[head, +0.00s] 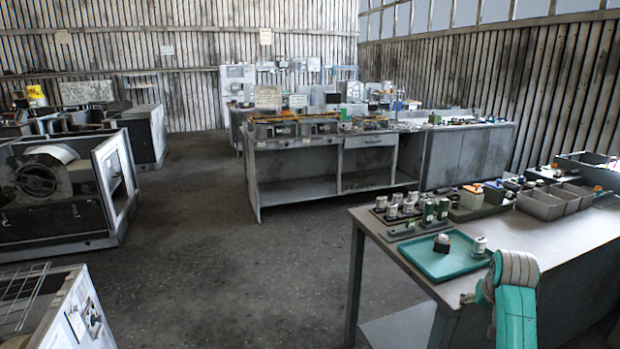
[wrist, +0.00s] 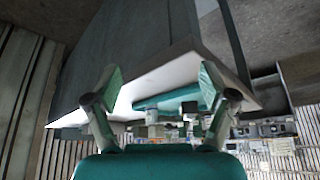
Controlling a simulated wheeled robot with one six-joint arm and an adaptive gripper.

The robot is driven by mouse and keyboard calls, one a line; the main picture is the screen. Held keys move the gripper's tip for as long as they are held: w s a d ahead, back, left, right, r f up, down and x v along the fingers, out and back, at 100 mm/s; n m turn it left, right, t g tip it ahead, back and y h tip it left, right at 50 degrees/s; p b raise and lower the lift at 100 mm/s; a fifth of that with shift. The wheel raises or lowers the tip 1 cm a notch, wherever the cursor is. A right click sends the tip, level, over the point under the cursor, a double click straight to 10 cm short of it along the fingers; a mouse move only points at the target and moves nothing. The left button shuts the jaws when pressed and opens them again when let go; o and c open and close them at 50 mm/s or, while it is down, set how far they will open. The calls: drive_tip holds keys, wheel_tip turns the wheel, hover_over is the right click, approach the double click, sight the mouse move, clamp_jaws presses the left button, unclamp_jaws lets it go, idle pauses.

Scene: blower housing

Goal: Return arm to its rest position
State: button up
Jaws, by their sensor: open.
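My gripper (wrist: 161,80) shows in the wrist view with its two fingers spread wide apart and nothing between them. Beyond the fingers are the pale edge of the workbench and the teal tray (wrist: 178,98), apart from the gripper. In the head view my teal arm with its grey joint stands at the lower right, in front of the workbench (head: 590,235). The gripper itself cannot be made out clearly there. The teal tray (head: 425,262) lies on the bench, with a small black-and-white part (head: 441,243) and a pale cylindrical part (head: 479,246) on it.
Several cylindrical parts stand on a dark rack (head: 395,233) behind the tray. Grey bins (head: 541,204) stand at the right of the bench. Another workbench (head: 300,188) is farther back, and a blower housing unit (head: 60,190) is at left. The floor between is clear.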

drive_tip(key=s+a+f+n+t, duration=0.1)
drive_tip(key=s+a+f+t, duration=0.1)
drive_tip(key=s+a+f, duration=0.7)
drive_tip(key=s+a+f+n+t, duration=0.1)
drive_tip(key=s+a+f, duration=0.3)
drive_tip(key=f, duration=0.9)
drive_tip(key=s+a+f+t, duration=0.1)
drive_tip(key=s+a+f, duration=0.1)
drive_tip(key=s, duration=0.4)
drive_tip(key=s+a+f+t, duration=0.1)
drive_tip(key=s+a, duration=0.1)
drive_tip(key=s, duration=0.3)
drive_tip(key=s+a+r+n+t+y, duration=0.1)
drive_tip(key=s+a+r, duration=0.15)
drive_tip(key=s, duration=0.65)
drive_tip(key=s+a+r+t, duration=0.1)
drive_tip(key=s+a, duration=0.2)
drive_tip(key=s, duration=0.6)
drive_tip(key=s+a+r+n+t+y, duration=0.1)
drive_tip(key=s+a+r+t, duration=0.1)
drive_tip(key=s+r, duration=1.3)
drive_tip(key=shift+s+a+n+t, duration=0.3)
drive_tip(key=shift+t, duration=0.1)
